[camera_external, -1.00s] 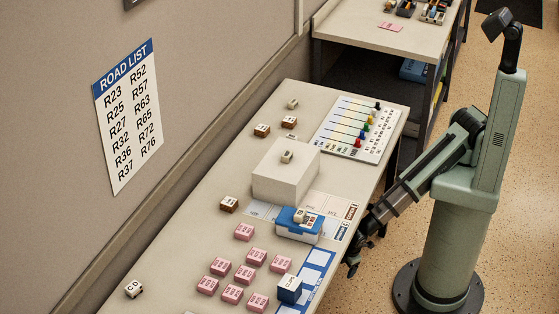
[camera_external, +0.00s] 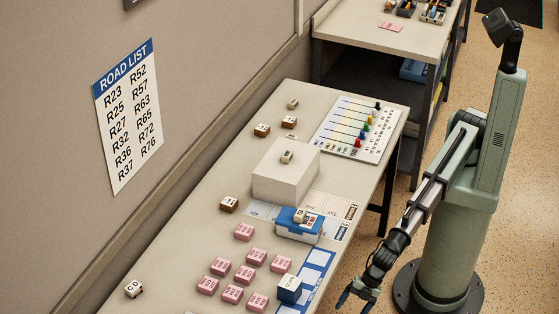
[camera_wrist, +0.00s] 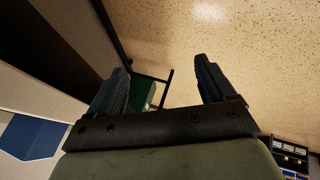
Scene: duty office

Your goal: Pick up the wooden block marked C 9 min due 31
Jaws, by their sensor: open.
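Several small marked blocks lie on the long table (camera_external: 180,240), but their print is too small to tell which reads C 9 min due 31. Pink blocks (camera_external: 245,274) form a loose group at the near part. Brown-sided blocks with pale tops stand along the wall side, one at mid-table (camera_external: 229,205) and two farther back (camera_external: 262,130). A cream block (camera_external: 134,289) seems to read C D. Another pale block (camera_external: 287,156) sits on the large white box. My gripper (camera_external: 358,296) is open beside the table's right edge. In the wrist view its fingers (camera_wrist: 160,72) are apart with nothing held.
A blue-lidded box (camera_external: 300,232) with small blocks on top and a blue cube (camera_external: 289,289) stand near the right edge. The large white box (camera_external: 285,178) rises at mid-table. A board with coloured pegs (camera_external: 358,128) lies behind. Open floor (camera_wrist: 240,60) fills much of the wrist view.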

